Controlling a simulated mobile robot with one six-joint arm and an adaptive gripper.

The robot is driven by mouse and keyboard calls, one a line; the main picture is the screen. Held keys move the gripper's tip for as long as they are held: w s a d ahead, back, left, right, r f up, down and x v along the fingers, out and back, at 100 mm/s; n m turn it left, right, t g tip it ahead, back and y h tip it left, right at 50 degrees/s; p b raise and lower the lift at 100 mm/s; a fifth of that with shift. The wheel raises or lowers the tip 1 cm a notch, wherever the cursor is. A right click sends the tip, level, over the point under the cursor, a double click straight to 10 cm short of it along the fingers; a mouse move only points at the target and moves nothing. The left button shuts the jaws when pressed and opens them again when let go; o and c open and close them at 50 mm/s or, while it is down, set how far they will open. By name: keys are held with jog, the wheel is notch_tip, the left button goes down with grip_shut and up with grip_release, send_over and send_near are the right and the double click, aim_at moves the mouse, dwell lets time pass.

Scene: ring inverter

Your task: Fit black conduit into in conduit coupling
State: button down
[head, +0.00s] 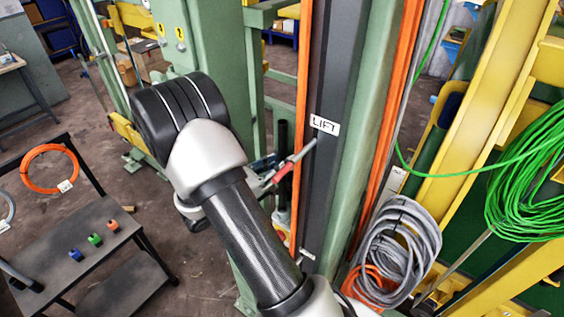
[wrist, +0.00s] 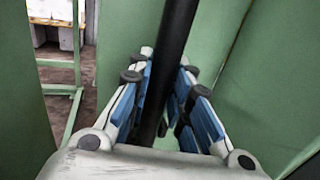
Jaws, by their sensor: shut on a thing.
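In the wrist view, my gripper (wrist: 166,75) is shut on the black conduit (wrist: 176,35). The conduit is a long, straight, dark tube. It runs from the top edge down between the blue-padded fingers, leaning slightly. Its lower end is hidden behind the gripper body. In the head view, my arm covers most of the gripper. A short dark upright tube (head: 283,138) shows just right of the arm against the green frame; it may be the same conduit. I cannot make out the conduit coupling in either view.
Green steel surfaces stand close around the gripper. A red-handled lever (head: 290,165) juts out right of my arm. A dark column labelled LIFT (head: 324,125) stands beside it. Grey cable (head: 395,245) hangs lower right. A dark table (head: 75,285) at left holds small coloured blocks (head: 94,239).

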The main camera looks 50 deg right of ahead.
jog(key=shift+f+b, duration=1.35)
jog(key=shift+f, duration=0.3)
dwell(0.3)
jog(key=shift+r, duration=0.1)
notch_tip(320, 180, up, 2)
jog(key=shift+r+p, duration=0.25)
jog(key=shift+p, duration=0.75)
jog(key=shift+f+b, duration=1.15)
jog(key=shift+f, duration=0.2)
dwell(1.1)
jog(key=c, duration=1.4)
grip_release()
jog(key=shift+a, duration=0.1)
jog(key=w+a, duration=0.2)
jog(key=a, duration=0.9)
jog(key=shift+a+f, duration=0.15)
jog(key=shift+a, duration=0.15)
